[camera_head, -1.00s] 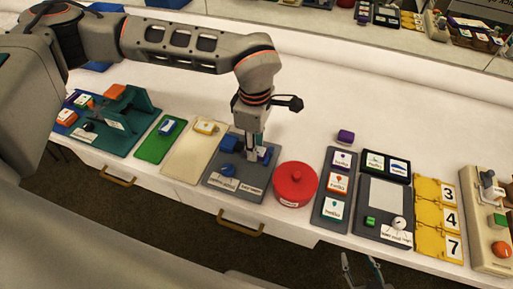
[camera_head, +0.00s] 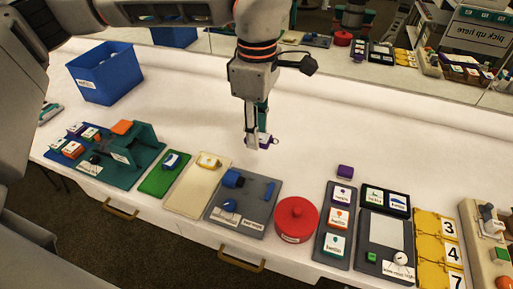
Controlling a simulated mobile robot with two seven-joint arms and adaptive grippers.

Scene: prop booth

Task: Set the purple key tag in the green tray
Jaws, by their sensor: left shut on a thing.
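My left gripper (camera_head: 256,143) is shut on the purple key tag (camera_head: 267,141). It holds the tag in the air behind the grey tray, with part of the tag hidden by the fingers. The green tray (camera_head: 150,188) lies to the left, between the teal stand and the cream tray. A blue and white tag (camera_head: 171,160) is on the green tray, toward its back, with bare green in front. My right gripper is not in view.
The grey tray (camera_head: 259,213) holds several blue pieces. A cream tray (camera_head: 186,198) holds a yellow tag. A teal stand (camera_head: 145,145) rises left of the green tray. A red round box (camera_head: 296,217) stands right. A blue bin (camera_head: 106,72) stands back left. The table behind the trays is mostly clear.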

